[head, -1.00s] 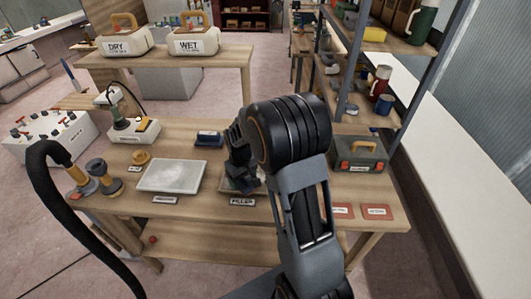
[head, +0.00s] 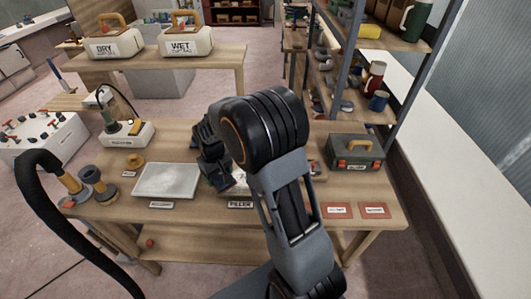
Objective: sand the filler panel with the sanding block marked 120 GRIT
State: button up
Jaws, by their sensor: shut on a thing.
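My gripper (head: 217,172) points down over the left part of the filler panel, shut on a dark blue block (head: 220,184). The arm and jaws hide most of the block, and I can read no grit mark on it. The filler panel (head: 240,184) shows only as a pale patch right of the jaws, behind its FILLER label (head: 240,205). The block is low at the panel's left side; I cannot tell whether it touches the surface.
A pale panel (head: 166,181) in a tray lies just left on the bench. DRY (head: 115,43) and WET (head: 186,40) bins stand behind. A black hose (head: 40,190) curves at the left.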

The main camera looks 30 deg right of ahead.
jog(key=shift+a+r+p, duration=0.2)
jog(key=shift+r+p, duration=0.3)
jog(key=shift+r, duration=0.45)
jog(key=shift+s+r+p, duration=0.1)
jog(key=shift+r+p, duration=1.2)
jog(key=shift+r, duration=0.55)
jog(key=shift+d, duration=0.15)
